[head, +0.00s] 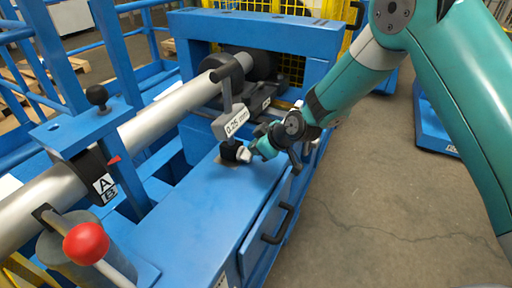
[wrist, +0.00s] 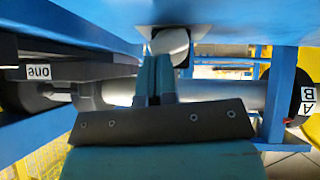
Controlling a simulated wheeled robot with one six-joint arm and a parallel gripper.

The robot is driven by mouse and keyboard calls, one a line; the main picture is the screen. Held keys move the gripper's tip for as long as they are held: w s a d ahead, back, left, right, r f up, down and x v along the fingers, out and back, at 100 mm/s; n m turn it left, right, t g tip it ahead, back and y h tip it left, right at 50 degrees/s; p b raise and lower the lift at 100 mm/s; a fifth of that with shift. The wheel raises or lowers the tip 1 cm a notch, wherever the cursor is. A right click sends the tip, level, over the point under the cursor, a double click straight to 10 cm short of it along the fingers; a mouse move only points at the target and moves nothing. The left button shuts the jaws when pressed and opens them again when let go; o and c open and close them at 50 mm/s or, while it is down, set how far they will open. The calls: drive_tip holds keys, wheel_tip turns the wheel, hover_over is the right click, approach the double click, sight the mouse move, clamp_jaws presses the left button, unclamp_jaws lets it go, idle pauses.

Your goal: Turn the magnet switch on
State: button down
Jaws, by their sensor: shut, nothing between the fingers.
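My gripper (head: 255,152) is shut and empty, reaching in from the right just above the blue bench top. Its closed fingers (wrist: 156,78) show in the wrist view, pointing at a small pale grey knob on a dark base (wrist: 170,42). The tips appear to be at or touching this knob; I cannot tell if there is contact. In the head view a small black and pale grey fitting (head: 231,152) stands on the bench just left of the fingertips. It looks like the magnet switch, but no marking is readable and its on or off position is unclear.
A grey block labelled 0.75 mm (head: 231,124) hangs just above the fitting from the long silver shaft (head: 160,125). A red ball lever (head: 86,243) stands at front left. A drawer handle (head: 277,225) sticks out from the bench side. The floor at right (head: 370,220) is clear.

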drive_tip(key=shift+g, duration=0.3)
drive_tip(key=shift+w+d, duration=0.15)
drive_tip(key=shift+w, duration=0.1)
idle(2.5)
idle(0.6)
drive_tip(key=shift+r+p, duration=0.6)
drive_tip(key=shift+r, duration=0.55)
drive_tip(key=w+a+r+p+v, duration=0.1)
drive_tip(key=p+v, duration=0.1)
drive_tip(key=v, duration=1)
drive_tip(key=s+d+r+m+g+h, duration=0.15)
drive_tip(key=s+r, duration=0.25)
drive_tip(key=s, duration=0.6)
drive_tip(key=s+d+r+m+g, duration=0.2)
drive_tip(key=s+r, duration=0.2)
drive_tip(key=s, duration=0.5)
drive_tip(key=s+d+r+m+g+h, duration=0.15)
drive_tip(key=s+r, duration=0.25)
drive_tip(key=s, duration=0.6)
wheel_tip(320, 180, up, 12)
drive_tip(key=p, duration=1.2)
drive_tip(key=shift+s, duration=0.4)
